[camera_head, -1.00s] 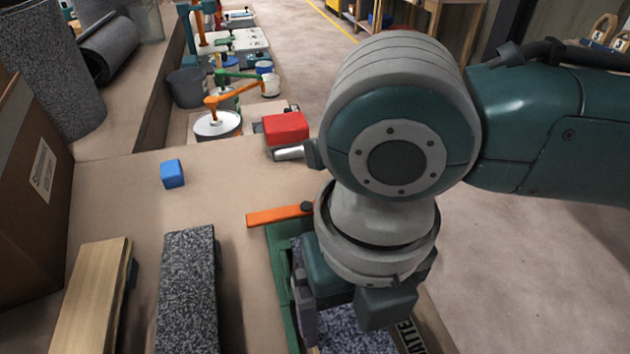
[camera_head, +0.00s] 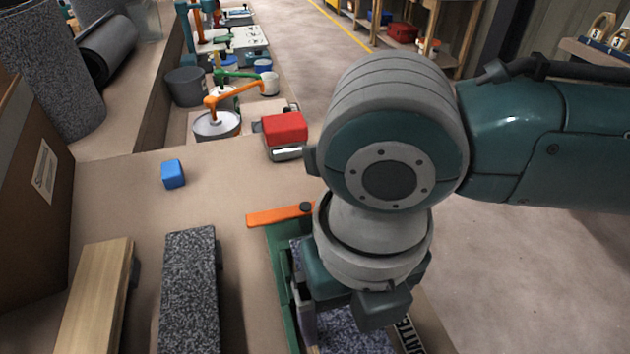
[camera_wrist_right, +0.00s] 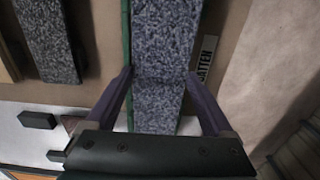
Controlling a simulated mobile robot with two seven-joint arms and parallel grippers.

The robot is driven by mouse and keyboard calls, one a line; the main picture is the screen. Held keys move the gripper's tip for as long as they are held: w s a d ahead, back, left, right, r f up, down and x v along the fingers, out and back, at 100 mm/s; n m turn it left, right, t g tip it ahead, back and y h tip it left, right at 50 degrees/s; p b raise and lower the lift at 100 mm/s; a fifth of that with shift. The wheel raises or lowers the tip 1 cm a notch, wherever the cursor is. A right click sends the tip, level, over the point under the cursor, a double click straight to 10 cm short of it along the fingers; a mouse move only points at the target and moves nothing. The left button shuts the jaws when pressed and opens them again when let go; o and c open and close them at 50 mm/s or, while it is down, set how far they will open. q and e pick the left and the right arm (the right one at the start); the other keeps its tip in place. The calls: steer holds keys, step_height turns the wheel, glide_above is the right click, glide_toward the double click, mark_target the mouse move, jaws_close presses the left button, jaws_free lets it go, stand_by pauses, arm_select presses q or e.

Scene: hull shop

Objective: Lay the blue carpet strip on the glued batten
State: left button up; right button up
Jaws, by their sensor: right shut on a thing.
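The blue carpet strip (camera_wrist_right: 165,40) is a blue-grey speckled band in the right wrist view, running up the picture along a green edge. A cross line divides it from a nearer speckled part between the fingers. It also shows in the head view (camera_head: 352,335), partly under my right arm. My right gripper (camera_wrist_right: 160,88) has a finger on each side of the strip and is shut on it. The glued batten is not clearly visible; a "BATTEN" label (camera_wrist_right: 206,62) lies just right of the strip. My left gripper is not in view.
A green frame (camera_head: 283,300) with an orange lever (camera_head: 280,215) borders the strip. A bare wood batten (camera_head: 95,300) and a dark grey carpeted piece (camera_head: 190,290) lie to the left. A blue block (camera_head: 173,173) and a red tool (camera_head: 284,132) stand farther back. Table around the block is clear.

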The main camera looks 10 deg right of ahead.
steer(key=shift+f, duration=0.15)
steer(key=shift+f, duration=0.35)
steer(key=shift+f+b, duration=0.25)
steer(key=shift+b, duration=0.1)
stand_by(0.7)
steer(key=shift+f, duration=0.4)
stand_by(0.4)
steer(key=o, duration=1.1)
steer(key=shift+r, duration=0.1)
step_height(320, 180, up, 7)
steer(key=p, duration=0.7)
